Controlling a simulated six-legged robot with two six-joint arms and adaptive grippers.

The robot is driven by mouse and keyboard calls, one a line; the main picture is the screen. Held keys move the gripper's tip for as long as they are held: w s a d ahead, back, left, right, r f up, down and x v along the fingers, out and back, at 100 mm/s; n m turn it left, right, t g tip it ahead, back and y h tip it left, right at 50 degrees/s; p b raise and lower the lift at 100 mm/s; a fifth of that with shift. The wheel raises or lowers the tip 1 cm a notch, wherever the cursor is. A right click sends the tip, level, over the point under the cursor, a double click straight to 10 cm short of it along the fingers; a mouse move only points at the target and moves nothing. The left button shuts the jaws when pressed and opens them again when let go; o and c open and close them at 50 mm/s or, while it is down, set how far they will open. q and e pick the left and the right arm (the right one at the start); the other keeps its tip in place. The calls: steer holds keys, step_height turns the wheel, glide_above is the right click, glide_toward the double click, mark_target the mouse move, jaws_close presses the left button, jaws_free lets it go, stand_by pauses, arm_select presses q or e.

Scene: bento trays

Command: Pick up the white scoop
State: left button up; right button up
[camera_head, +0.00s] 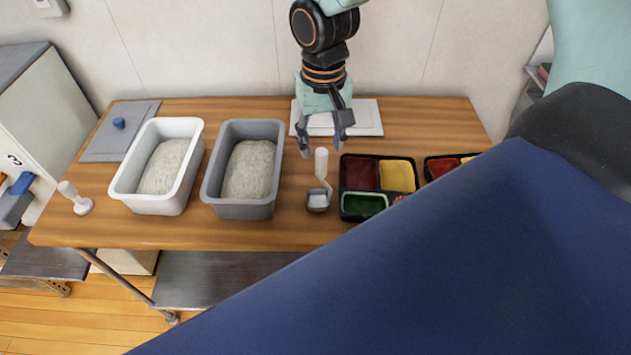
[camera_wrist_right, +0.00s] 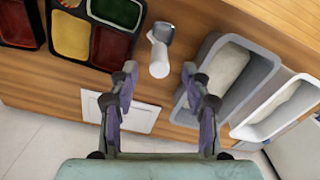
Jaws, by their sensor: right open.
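The white scoop (camera_head: 321,165) stands on the wooden table between the grey tub and the black bento tray, its white handle sticking up and its small cup at the near end. It also shows in the right wrist view (camera_wrist_right: 159,58), ahead of the fingertips. My right gripper (camera_head: 322,147) is open and empty, pointing down, with its fingertips around or just above the handle's top in the head view. I cannot tell whether they touch it. My left gripper is not in view.
A grey tub (camera_head: 211,188) and a white tub (camera_head: 117,188), both with rice, stand left of the scoop. The black bento tray (camera_head: 379,157) is close on its right. A white board (camera_head: 371,105) lies behind. A large blue shape hides the table's right front.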

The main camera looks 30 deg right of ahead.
mark_target(322, 167)
steer(key=shift+w+a+f, duration=0.1)
steer(key=shift+a+f, duration=0.05)
steer(key=shift+f, duration=0.15)
step_height(322, 167, down, 7)
steer(key=shift+r, duration=0.15)
steer(key=shift+w+f, duration=0.15)
steer(key=shift+f, duration=0.15)
steer(key=shift+d, duration=0.25)
steer(key=shift+s, duration=0.2)
steer(key=c, duration=0.3)
steer(key=shift+w+a, duration=0.1)
steer(key=shift+w, duration=0.05)
steer(key=c, duration=0.5)
jaws_close()
